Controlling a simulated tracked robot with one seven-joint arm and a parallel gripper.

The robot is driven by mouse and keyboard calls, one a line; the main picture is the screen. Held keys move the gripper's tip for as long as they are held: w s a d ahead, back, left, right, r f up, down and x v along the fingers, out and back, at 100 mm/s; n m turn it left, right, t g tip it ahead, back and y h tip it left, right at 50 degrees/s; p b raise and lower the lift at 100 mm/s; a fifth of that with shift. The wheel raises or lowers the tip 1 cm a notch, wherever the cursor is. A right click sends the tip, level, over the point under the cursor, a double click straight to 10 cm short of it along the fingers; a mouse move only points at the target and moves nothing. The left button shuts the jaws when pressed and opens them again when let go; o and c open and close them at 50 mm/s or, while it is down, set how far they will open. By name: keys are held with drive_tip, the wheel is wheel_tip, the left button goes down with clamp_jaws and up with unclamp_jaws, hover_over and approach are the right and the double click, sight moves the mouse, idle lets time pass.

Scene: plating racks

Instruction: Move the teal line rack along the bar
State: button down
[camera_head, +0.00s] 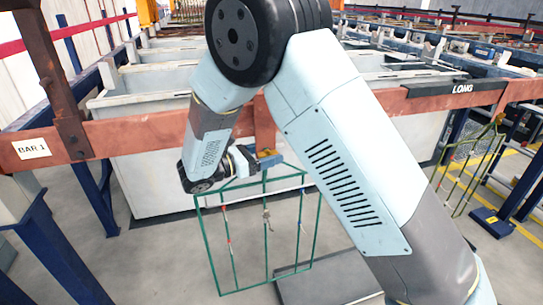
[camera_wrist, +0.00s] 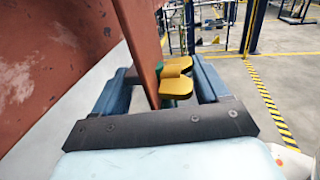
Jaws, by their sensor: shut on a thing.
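The rack, a green wire frame (camera_head: 266,250) with small parts clipped on it, hangs below the rust-red bar (camera_head: 120,136) in front of a pale tank. My gripper (camera_head: 256,162) is at the rack's top, just under the bar. In the wrist view, the blue fingers of my gripper (camera_wrist: 162,88) are shut around a yellow grip block (camera_wrist: 178,80) with green beneath it. A copper-red strap (camera_wrist: 142,40) rises from the block beside the bar (camera_wrist: 50,50).
A "BAR 1" label (camera_head: 31,148) and a rusty upright (camera_head: 55,80) stand at the left end. A "LONG" plate (camera_head: 462,88) is on the bar at the right. A second rack (camera_head: 470,165) hangs farther right. A dark low platform (camera_head: 325,280) lies under the green rack.

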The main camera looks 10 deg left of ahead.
drive_tip(key=shift+w+a+r, duration=0.1)
drive_tip(key=shift+w+a, duration=0.15)
drive_tip(key=shift+w, duration=0.3)
drive_tip(key=shift+w+a, duration=0.15)
drive_tip(key=shift+w, duration=0.15)
drive_tip(key=shift+w+a, duration=0.15)
drive_tip(key=shift+w, duration=0.2)
drive_tip(key=shift+w+a, duration=0.25)
drive_tip(key=shift+w, duration=0.3)
drive_tip(key=shift+f, duration=1.5)
idle(0.6)
